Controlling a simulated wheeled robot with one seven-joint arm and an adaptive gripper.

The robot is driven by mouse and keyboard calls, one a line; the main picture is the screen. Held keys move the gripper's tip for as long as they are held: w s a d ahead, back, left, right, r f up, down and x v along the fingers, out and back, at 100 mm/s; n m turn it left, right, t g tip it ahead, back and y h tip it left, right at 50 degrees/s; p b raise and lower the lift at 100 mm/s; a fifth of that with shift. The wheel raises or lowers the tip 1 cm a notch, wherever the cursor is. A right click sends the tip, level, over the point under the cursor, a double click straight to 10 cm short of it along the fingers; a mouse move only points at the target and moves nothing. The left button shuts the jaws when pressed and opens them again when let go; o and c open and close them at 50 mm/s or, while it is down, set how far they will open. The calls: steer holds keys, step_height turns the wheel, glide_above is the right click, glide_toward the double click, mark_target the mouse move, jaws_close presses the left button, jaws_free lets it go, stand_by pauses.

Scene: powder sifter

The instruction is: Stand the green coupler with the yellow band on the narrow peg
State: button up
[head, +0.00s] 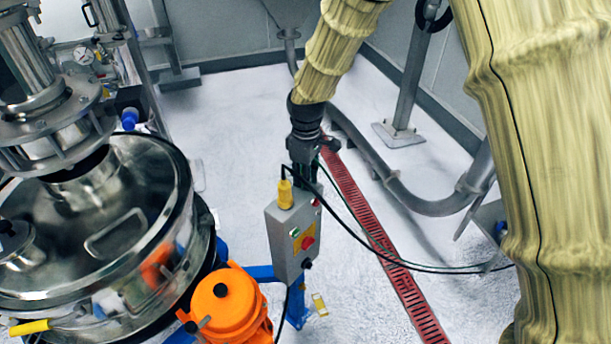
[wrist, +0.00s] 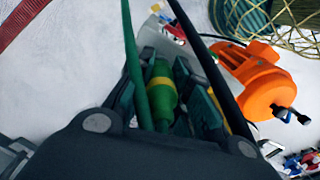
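The green coupler (wrist: 160,103) with its yellow band shows in the wrist view between the fingers of my gripper (wrist: 165,92). The fingers appear closed on its sides. A green cord runs across the wrist view close beside it. In the head view my gripper (head: 304,172) points down over the top of a grey control box (head: 288,240), and the coupler is mostly hidden there by the dark fingers. I cannot make out the narrow peg in either view; the gripper covers part of the box top.
A yellow plug (head: 285,195) with a black cable stands on the box's top left. The black cable and a green cord sweep right across the floor. An orange motor (head: 230,305) and a steel sifter (head: 115,225) stand left. A red floor grate (head: 385,255) lies right.

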steer(key=o, duration=0.5)
